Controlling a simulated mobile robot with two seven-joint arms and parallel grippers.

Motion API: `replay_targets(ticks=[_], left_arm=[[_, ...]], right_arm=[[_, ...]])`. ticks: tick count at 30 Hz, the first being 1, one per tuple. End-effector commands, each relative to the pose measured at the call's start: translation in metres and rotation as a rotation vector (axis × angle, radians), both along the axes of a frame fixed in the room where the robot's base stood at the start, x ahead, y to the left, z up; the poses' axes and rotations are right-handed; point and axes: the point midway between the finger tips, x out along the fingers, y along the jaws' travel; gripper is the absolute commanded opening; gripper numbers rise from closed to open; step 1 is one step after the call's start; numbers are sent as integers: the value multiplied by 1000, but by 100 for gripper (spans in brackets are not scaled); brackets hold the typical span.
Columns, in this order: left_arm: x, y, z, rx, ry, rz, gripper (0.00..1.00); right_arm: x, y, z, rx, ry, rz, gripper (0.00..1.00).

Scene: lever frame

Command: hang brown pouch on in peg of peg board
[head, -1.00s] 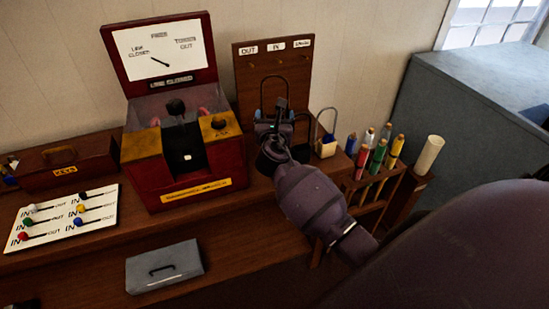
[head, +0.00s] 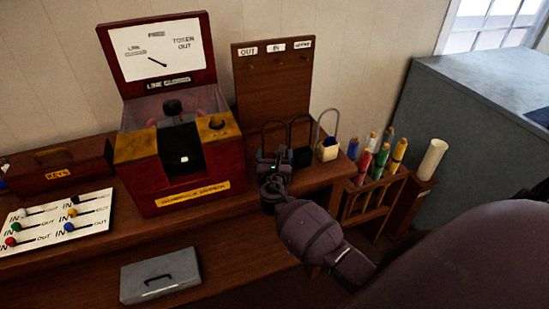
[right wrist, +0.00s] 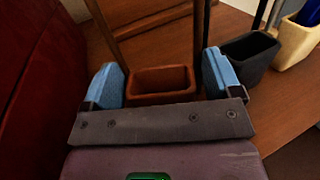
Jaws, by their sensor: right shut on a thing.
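My right gripper (head: 273,158) is low in front of the peg board (head: 262,95), near the desk top. In the right wrist view its blue fingers (right wrist: 165,80) are shut on the brown pouch (right wrist: 160,84), one on each side. The pouch's tall loop handle (head: 268,126) stands up in front of the board's lower part, clear of the pegs. The gripper hides the pouch body in the head view; I cannot tell whether it touches the desk. The peg under the IN label (head: 276,46) is bare. My left gripper is out of view.
A black pouch (head: 302,157) and a cream pouch (head: 328,149) stand just right of the held one. The red lever frame (head: 198,178) is close on the left. A rack of coloured rolls (head: 375,195) stands to the right.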

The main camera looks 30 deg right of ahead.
Motion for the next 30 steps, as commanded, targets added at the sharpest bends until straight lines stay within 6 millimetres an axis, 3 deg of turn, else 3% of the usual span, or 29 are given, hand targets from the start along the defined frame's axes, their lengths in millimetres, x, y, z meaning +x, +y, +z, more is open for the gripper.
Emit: replay_targets(ticks=[12, 13, 16, 26, 30], left_arm=[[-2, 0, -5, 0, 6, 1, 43], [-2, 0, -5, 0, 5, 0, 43], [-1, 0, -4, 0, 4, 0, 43], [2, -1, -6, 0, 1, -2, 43], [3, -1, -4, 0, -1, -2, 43]], right_arm=[[0, 0, -4, -1, -2, 0, 48], [0, 0, -4, -1, -1, 0, 86], [0, 0, -3, -1, -1, 0, 100], [0, 0, -5, 1, -2, 0, 100], [-14, 10, -4, 1, -1, 1, 100]])
